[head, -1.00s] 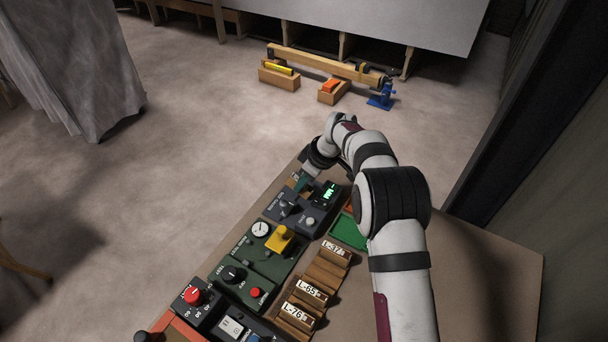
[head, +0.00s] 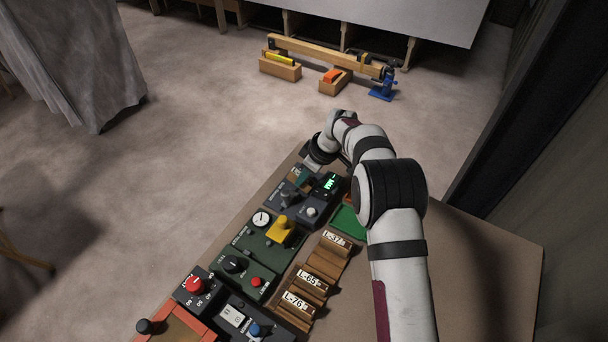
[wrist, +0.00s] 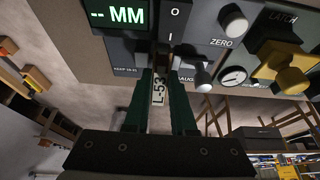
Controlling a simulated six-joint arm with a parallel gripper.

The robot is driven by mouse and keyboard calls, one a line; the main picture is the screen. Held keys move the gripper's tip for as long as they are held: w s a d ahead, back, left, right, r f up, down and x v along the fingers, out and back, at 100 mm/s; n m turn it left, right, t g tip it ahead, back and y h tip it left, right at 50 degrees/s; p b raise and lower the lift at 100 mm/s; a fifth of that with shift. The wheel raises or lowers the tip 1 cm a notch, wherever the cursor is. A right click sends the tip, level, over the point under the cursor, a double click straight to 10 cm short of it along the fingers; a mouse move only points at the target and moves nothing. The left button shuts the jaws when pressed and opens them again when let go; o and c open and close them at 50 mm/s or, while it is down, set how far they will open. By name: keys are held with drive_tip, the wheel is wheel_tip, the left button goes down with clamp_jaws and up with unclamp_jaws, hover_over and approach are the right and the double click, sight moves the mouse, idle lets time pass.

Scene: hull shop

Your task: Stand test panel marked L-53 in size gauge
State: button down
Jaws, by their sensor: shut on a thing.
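The test panel marked L-53 (wrist: 158,90) shows edge-on in the wrist view, with its white label facing the camera. My gripper (wrist: 160,90) is shut on it, one dark green finger on each side. The size gauge is the grey unit at the far end of the bench; its green display (wrist: 112,18) reads "-- MM", and it also shows in the head view (head: 318,197). The panel is at the gauge's front face. I cannot tell whether it touches or is seated. In the head view my gripper (head: 299,178) is by the gauge's far-left edge.
A green unit with a yellow lever (head: 283,230), a grey unit with a red knob (head: 195,286) and a green tray (head: 348,223) stand close by. The bench's right side (head: 480,270) is clear.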

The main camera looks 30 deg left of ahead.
drive_tip(key=shift+f, duration=0.5)
idle(0.3)
drive_tip(key=c, duration=0.7)
unclamp_jaws()
drive_tip(key=shift+o, duration=0.2)
drive_tip(key=shift+r, duration=0.1)
drive_tip(key=v, duration=1.6)
drive_tip(key=s+d+r+m+h, duration=0.1)
drive_tip(key=s+d+r+m, duration=0.25)
drive_tip(key=d, duration=0.35)
drive_tip(key=s+d+r+m, duration=0.3)
drive_tip(key=s+d+m, duration=0.15)
drive_tip(key=d, duration=0.35)
drive_tip(key=s+d+f+m, duration=0.1)
drive_tip(key=s+d+m, duration=0.6)
drive_tip(key=s, duration=0.4)
drive_tip(key=s+d+f+m+h, duration=0.1)
drive_tip(key=s+d+f+m, duration=0.1)
drive_tip(key=s+d+m, duration=0.5)
drive_tip(key=s+m, duration=0.1)
drive_tip(key=s, duration=0.3)
drive_tip(key=shift+d+m+h, duration=0.15)
drive_tip(key=shift+m+h, duration=0.15)
